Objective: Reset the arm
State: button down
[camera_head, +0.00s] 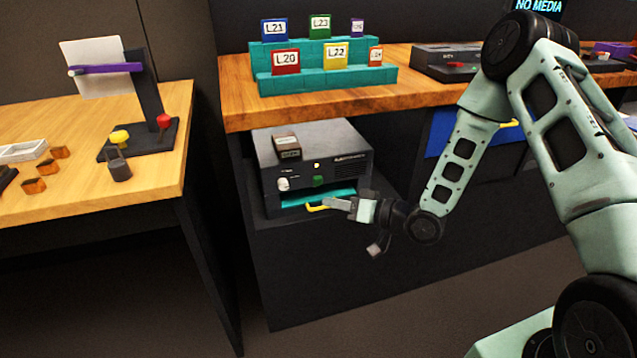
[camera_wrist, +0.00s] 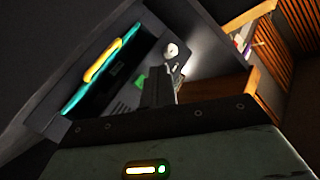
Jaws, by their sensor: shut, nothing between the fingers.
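My green arm reaches down and left from the right side of the head view. My gripper (camera_head: 328,202) is shut and empty at the front of a black box device (camera_head: 330,158) on the lower shelf. A teal drawer (camera_head: 341,194) with a yellow handle (camera_head: 317,208) shows in the device's front. The gripper tips appear close to the handle in the head view; I cannot tell whether they touch. In the wrist view, the shut fingers (camera_wrist: 162,88) point toward the device's front, with the yellow handle (camera_wrist: 105,60) to their left.
A wooden counter (camera_head: 330,112) above the shelf holds a teal stepped rack (camera_head: 325,78) with several labelled blocks. A wooden table (camera_head: 60,205) at left carries a stand (camera_head: 150,112) with levers. Dark floor (camera_head: 300,343) lies open in front.

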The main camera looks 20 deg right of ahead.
jog(key=s+a+r+n+g+h, duration=0.4)
jog(key=s+a+r+g+h, duration=0.2)
jog(key=s+a+h, duration=0.15)
jog(key=s+r+n+g+h, duration=0.1)
jog(key=s+r+g+h, duration=0.2)
jog(key=s, duration=0.8)
jog(key=s+r+n+g, duration=0.15)
jog(key=s+r, duration=0.35)
jog(key=s, duration=0.7)
notch_tip(320, 180, up, 21)
jog(key=g+p, duration=0.1)
jog(key=p, duration=1.9)
jog(key=shift+s, duration=0.45)
jog(key=shift+f+m+h, duration=0.1)
jog(key=shift+m+h, duration=0.15)
